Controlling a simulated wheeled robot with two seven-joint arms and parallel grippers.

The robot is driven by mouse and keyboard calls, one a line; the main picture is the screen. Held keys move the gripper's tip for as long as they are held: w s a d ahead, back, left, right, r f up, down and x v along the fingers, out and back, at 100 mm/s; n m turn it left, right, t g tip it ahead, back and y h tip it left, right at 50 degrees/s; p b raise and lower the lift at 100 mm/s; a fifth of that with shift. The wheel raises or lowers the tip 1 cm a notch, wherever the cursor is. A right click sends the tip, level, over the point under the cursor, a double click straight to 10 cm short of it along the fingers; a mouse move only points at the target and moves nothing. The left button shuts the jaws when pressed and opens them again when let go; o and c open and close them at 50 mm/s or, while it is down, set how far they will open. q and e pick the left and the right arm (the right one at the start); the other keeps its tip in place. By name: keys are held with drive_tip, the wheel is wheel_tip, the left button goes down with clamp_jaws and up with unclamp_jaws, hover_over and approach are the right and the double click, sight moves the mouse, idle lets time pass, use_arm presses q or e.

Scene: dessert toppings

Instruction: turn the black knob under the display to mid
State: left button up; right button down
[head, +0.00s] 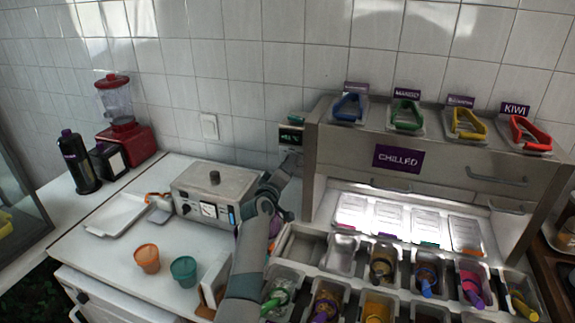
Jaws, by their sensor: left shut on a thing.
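The small dark display (290,135) with green lit characters is on the left side of the chilled cabinet. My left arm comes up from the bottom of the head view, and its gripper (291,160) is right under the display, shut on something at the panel. The black knob is hidden behind the gripper, so its setting cannot be read; the thing held is at the knob's place. My right gripper is not in view.
A grey metal appliance (215,187) stands close left of my arm. The chilled cabinet (340,160) is close on the right, with topping bins in front. An orange cup (147,258) and a teal cup (184,271) stand on the white counter (110,258).

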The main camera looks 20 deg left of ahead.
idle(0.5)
use_arm(q)
drive_tip(key=o, duration=1)
drive_tip(key=shift+o, duration=0.3)
drive_tip(key=s+p, duration=0.9)
drive_tip(key=s, duration=0.8)
drive_tip(key=shift+s+a, duration=0.2)
drive_tip(key=shift+a, duration=0.1)
